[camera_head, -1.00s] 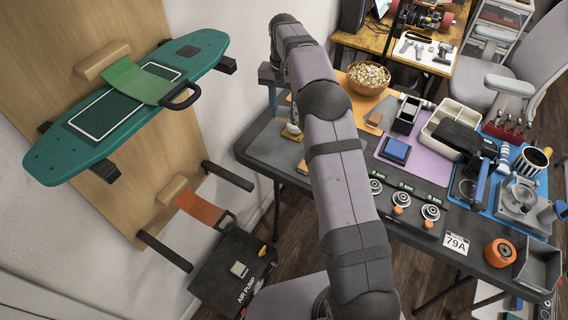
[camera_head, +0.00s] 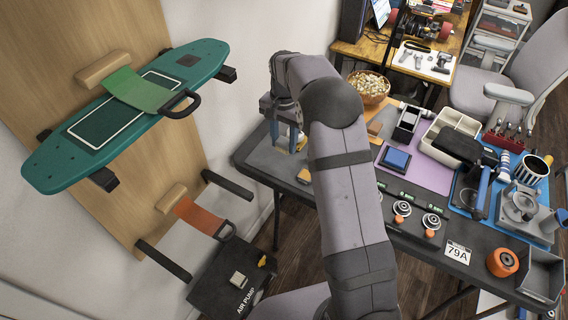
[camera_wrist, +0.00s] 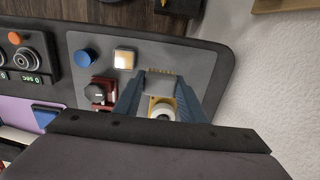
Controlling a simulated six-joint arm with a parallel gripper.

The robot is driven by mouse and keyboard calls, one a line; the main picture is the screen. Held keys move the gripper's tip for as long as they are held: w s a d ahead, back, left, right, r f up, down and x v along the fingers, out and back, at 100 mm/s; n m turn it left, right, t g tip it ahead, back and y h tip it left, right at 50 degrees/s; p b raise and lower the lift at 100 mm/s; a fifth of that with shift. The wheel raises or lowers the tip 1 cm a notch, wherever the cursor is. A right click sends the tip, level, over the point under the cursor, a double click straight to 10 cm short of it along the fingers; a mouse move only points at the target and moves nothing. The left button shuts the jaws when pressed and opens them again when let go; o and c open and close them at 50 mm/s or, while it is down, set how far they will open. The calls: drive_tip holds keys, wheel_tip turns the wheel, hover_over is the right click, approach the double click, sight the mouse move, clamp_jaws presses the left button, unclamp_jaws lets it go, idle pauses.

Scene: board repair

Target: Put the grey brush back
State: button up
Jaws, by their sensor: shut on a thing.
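My gripper (camera_wrist: 160,98) is shut on a small grey block with a row of yellowish bristles, which I take for the grey brush (camera_wrist: 158,84). The brush lies between the two blue-grey fingers in the wrist view, bristles toward the top of the picture. A yellow piece with a white round part (camera_wrist: 162,110) shows close behind it, between the fingers; I cannot tell whether they touch. In the head view my gripper (camera_head: 287,140) points down at the left end of the dark table (camera_head: 262,160). The brush is too small to make out there.
Near the fingers are a red piece with a black knob (camera_wrist: 98,93), a blue round cap (camera_wrist: 86,57) and a tan block with a pale square (camera_wrist: 124,59). A purple mat with a blue block (camera_head: 396,159) and a popcorn bowl (camera_head: 369,87) are to the right.

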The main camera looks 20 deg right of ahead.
sight(284, 141)
drive_tip(key=shift+f+p, duration=0.7)
drive_tip(key=shift+f, duration=3.7)
drive_tip(key=shift+f, duration=0.2)
drive_tip(key=o, duration=1)
drive_tip(key=shift+o, duration=0.2)
drive_tip(key=shift+r, duration=0.1)
wheel_tip(284, 141, up, 12)
drive_tip(key=shift+r+b, duration=0.15)
drive_tip(key=shift+b, duration=0.9)
drive_tip(key=s+a+f+n, duration=0.1)
drive_tip(key=s+n, duration=0.3)
drive_tip(key=s, duration=1.1)
drive_tip(key=s+a+f+n, duration=0.1)
drive_tip(key=s+n, duration=0.4)
drive_tip(key=s, duration=1)
drive_tip(key=shift+f, duration=0.3)
